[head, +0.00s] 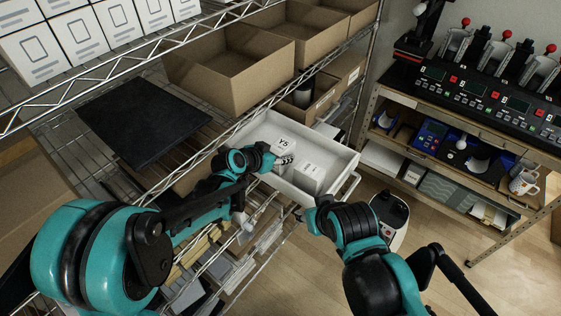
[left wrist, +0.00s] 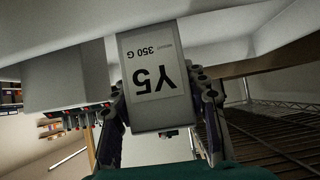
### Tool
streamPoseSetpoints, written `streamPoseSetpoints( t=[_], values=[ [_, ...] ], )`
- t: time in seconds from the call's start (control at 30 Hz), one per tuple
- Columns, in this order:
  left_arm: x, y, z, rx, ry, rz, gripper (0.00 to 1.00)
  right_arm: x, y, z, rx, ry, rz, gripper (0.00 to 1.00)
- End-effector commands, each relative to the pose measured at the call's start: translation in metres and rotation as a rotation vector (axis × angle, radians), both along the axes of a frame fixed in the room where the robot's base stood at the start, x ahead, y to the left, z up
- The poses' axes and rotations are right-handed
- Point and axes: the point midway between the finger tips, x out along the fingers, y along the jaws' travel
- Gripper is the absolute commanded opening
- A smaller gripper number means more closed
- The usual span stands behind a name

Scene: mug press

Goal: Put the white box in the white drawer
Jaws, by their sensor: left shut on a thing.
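The white box marked Y5 (head: 283,144) is between the fingers of my left gripper (head: 284,161), which is shut on it. In the left wrist view the Y5 box (left wrist: 158,90) has a finger on each side, and its label reads upside down. The white drawer (head: 258,124) is pulled out from the shelf, and the held box is over its inside; I cannot tell whether it touches the bottom. A second white box (head: 310,177) stands in the drawer near its front. My right gripper is by the drawer's front, its fingers hidden or too small to read (head: 312,214).
Cardboard bins (head: 230,70) line the shelf behind the drawer. A black flat mat (head: 142,120) lies on the rack at left. A bench with a row of mug presses (head: 485,90) stands at right, with a mug (head: 523,183) lower down.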

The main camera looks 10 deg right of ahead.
Motion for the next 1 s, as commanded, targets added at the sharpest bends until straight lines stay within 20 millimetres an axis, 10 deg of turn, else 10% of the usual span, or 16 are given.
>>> streamPoseSetpoints(
  t=[0.53,0.57,0.63,1.0],
  values=[
    [0.0,0.0,-0.034,-0.001,-0.001,0.0,0.01,0.0,0.0,-0.01,0.0,0.0,0.0,0.4],
    [0.0,0.0,-0.034,0.0,0.0,0.0,0.49,0.0,0.0,-0.009,0.0,0.0,0.0,0.4],
    [0.0,0.0,-0.033,0.0,0.0,0.0,0.65,0.0,0.0,-0.009,0.0,0.0,0.0,0.4],
    [0.0,0.0,-0.029,0.0,0.0,0.0,0.65,0.0,0.0,-0.004,0.0,0.0,0.0,0.4]
  ],
)
